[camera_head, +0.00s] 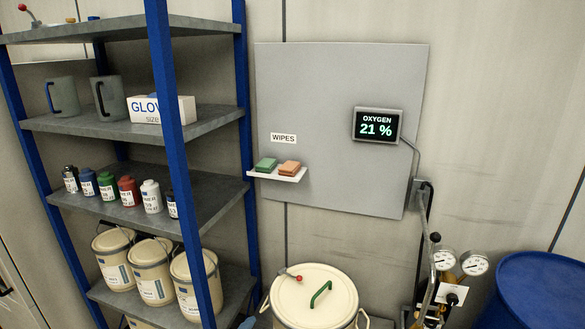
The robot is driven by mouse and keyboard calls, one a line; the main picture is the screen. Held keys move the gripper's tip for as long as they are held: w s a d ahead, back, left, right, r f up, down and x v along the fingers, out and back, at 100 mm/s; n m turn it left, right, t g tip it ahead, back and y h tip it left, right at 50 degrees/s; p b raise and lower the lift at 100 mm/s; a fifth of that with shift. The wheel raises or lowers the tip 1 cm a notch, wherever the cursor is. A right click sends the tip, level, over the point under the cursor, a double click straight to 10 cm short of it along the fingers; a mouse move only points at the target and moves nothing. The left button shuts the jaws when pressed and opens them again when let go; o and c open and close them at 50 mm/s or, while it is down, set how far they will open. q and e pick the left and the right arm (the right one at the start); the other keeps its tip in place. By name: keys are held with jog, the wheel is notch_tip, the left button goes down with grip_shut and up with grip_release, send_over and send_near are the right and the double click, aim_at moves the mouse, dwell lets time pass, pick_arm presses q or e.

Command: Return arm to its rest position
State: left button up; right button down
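Neither of my grippers shows in the head view, and I cannot make out either of my arms. A cream drum (312,306) with a closed lid stands at the bottom centre, cut off by the lower edge. A green handle (320,294) is on its lid.
A blue-framed shelf rack (171,110) on the left holds mugs, a glove box, small bottles and cream pails. A wall panel (330,100) carries a wipes ledge (277,174) and an oxygen display (377,125) reading 21 %. Gauges (460,263) and a blue drum (540,292) stand at right.

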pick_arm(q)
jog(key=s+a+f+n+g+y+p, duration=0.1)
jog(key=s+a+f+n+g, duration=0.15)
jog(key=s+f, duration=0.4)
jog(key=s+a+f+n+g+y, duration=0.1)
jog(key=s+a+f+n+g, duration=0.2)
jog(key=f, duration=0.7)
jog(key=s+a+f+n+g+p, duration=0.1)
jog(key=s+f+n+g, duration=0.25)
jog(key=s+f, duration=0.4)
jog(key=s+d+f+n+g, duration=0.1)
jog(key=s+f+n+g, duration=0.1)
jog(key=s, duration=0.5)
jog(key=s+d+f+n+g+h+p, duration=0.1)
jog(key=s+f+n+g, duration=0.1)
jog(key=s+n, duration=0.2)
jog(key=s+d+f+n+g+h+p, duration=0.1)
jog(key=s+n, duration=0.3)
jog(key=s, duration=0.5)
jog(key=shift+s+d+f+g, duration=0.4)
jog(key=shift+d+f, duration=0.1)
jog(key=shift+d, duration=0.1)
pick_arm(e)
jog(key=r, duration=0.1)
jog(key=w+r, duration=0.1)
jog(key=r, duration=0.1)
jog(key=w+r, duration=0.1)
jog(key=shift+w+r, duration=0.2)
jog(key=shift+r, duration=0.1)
